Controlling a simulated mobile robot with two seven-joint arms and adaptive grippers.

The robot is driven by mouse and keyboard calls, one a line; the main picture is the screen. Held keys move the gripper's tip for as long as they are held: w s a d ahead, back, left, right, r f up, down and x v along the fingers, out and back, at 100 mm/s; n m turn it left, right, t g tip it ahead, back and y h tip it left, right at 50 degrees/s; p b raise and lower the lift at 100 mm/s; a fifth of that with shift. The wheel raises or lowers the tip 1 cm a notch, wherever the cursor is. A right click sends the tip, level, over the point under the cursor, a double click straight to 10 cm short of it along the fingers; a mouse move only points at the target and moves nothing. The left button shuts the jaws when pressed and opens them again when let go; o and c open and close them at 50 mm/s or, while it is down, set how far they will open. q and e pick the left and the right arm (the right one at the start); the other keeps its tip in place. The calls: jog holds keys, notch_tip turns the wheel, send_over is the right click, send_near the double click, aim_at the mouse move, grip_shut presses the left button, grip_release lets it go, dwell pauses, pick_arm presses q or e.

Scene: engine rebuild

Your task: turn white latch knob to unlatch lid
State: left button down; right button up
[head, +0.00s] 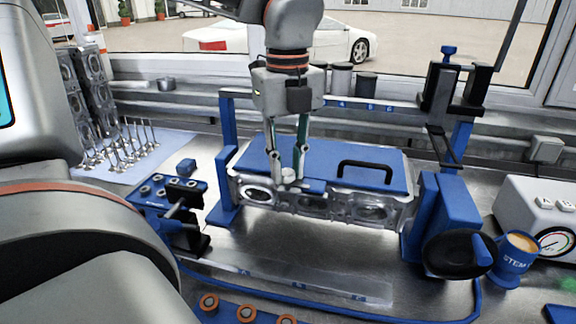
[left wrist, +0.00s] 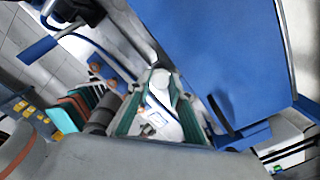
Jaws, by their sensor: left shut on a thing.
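A blue lid (head: 325,160) with a black handle (head: 366,166) lies over a metal engine part (head: 316,204) in a blue frame. The white latch knob (head: 289,174) sits at the lid's front edge, left of the handle. My left gripper (head: 288,182) points down at it from above, its fingers shut around the knob. In the left wrist view the white knob (left wrist: 160,95) shows between the two green-padded fingers, beside the blue lid (left wrist: 215,55). The fingers hide part of the knob. My right gripper is not in view.
Several valves (head: 120,150) stand on a pale mat at the left. A blue fixture (head: 165,192) is left of the frame. A black round pan-like part (head: 455,254), a blue mug (head: 514,258) and a gauge box (head: 540,222) are at the right.

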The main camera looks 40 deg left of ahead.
pick_arm(q)
jog(key=shift+f+m+b, duration=0.15)
jog(key=shift+m+b, duration=0.4)
jog(key=shift+m, duration=0.65)
jog(key=m, duration=0.2)
jog(key=shift+m+b, duration=0.3)
jog(key=shift+b, duration=0.1)
jog(key=m, duration=0.2)
jog(key=shift+m, duration=0.4)
jog(key=m, duration=0.5)
jog(key=shift+r+y+b, duration=0.2)
jog(key=shift+y+b, duration=0.1)
jog(key=shift+b, duration=0.1)
jog(key=shift+m, duration=2)
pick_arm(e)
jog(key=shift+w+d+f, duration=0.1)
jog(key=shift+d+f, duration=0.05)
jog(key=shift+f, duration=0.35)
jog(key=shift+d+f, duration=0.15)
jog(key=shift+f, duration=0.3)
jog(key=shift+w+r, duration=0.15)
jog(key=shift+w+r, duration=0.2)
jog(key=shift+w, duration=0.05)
pick_arm(q)
jog(key=c, duration=1.8)
grip_release()
